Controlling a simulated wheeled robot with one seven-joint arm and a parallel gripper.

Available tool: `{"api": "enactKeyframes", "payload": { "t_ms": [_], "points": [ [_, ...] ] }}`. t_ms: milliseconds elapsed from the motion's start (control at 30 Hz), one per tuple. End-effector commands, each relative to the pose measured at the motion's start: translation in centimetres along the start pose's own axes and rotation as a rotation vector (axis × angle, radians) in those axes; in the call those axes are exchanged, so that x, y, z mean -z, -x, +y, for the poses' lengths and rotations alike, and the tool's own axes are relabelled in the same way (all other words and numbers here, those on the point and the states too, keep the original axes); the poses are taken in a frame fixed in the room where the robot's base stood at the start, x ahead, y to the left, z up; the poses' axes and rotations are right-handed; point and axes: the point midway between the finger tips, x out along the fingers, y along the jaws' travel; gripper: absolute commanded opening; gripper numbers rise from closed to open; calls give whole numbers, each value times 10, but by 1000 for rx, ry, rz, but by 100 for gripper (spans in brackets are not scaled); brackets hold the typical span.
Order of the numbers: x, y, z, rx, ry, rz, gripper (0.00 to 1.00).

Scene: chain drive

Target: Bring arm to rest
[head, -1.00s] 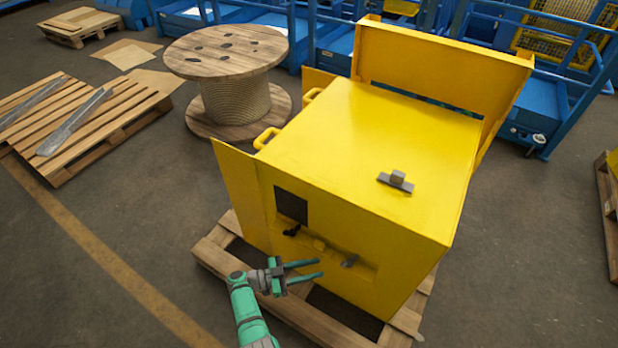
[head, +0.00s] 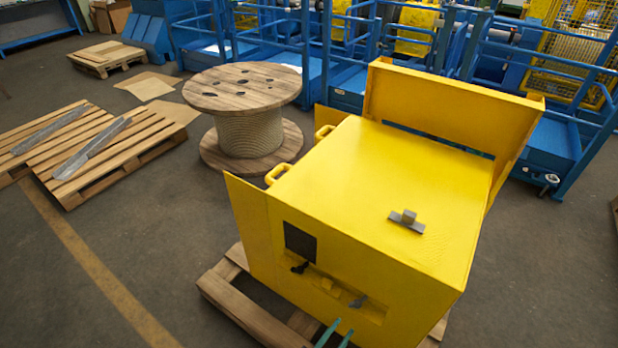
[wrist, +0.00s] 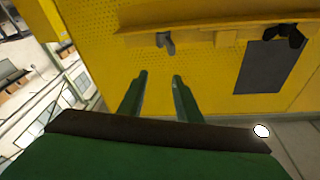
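My gripper (head: 335,334) has two green fingers, and only their tips show at the bottom edge of the head view. In the wrist view my gripper (wrist: 160,82) has its fingers apart, with nothing between them. It points at the front of the yellow machine cabinet (head: 390,180), whose perforated face (wrist: 130,60) fills the wrist view's upper part. A grey lever (wrist: 165,42) lies beyond the fingertips, apart from them. A black knob (wrist: 290,36) sits to its right above a dark panel (wrist: 272,68). Most of my arm is out of the head view.
The cabinet stands on a wooden pallet (head: 245,308). A small grey block on a plate (head: 407,221) lies on its top. A wooden cable spool (head: 245,95), pallets with metal bars (head: 90,155) and blue railed platforms (head: 340,60) stand around.

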Motion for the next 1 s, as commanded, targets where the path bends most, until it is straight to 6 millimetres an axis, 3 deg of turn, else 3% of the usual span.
{"api": "enactKeyframes", "payload": {
  "t_ms": [100, 500, 1000],
  "points": [
    [24, 21, 11, 106, -13, -16, 31],
    [117, 104, 20, 422, 3, -138, 31],
    [245, 196, 20, 634, 167, -396, 31]
  ]
}}
